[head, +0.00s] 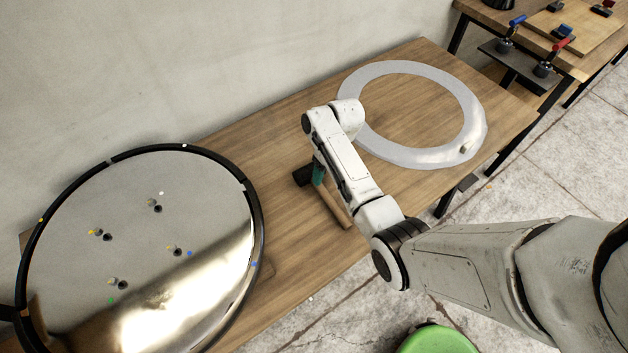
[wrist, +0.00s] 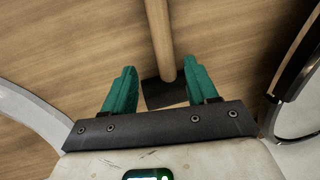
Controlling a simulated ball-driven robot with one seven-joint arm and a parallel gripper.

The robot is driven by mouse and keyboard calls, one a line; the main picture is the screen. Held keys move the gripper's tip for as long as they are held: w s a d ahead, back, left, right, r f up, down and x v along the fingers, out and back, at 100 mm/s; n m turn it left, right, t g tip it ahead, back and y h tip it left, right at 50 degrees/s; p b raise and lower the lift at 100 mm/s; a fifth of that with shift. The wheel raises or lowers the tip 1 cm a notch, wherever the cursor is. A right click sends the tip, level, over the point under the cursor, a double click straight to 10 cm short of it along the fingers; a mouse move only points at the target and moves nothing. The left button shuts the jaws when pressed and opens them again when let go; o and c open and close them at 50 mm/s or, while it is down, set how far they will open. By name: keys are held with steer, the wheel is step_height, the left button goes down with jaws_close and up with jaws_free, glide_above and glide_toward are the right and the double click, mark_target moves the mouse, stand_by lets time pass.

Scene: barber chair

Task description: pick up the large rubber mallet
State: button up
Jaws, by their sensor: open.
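The large rubber mallet lies on the wooden table, with a black head (head: 302,176) and a light wooden handle (head: 334,207). My gripper (head: 319,175) is low over the mallet, close to its head, and my arm hides part of it. In the wrist view my gripper (wrist: 160,68) is open, with one teal finger on each side of the mallet. The handle (wrist: 158,35) runs up the picture between the fingers, nearer the right one. The dark head (wrist: 163,95) shows between the finger bases, partly hidden by the gripper. I cannot tell whether a finger touches it.
A large round metal disc (head: 150,235) with a black rim lies on the left of the table (head: 290,232). A flat pale ring (head: 375,84) lies on the right. A wall stands behind. A green round object (head: 438,341) is below the front edge.

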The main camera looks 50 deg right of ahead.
mark_target(322, 187)
steer(key=f, duration=0.1)
steer(key=a+f, duration=0.1)
steer(key=f, duration=0.2)
steer(key=shift+a+f+p, duration=0.1)
steer(key=shift+a+p, duration=0.25)
steer(key=shift+p, duration=0.05)
steer(key=shift+f, duration=0.55)
steer(key=shift+c, duration=0.4)
jaws_close()
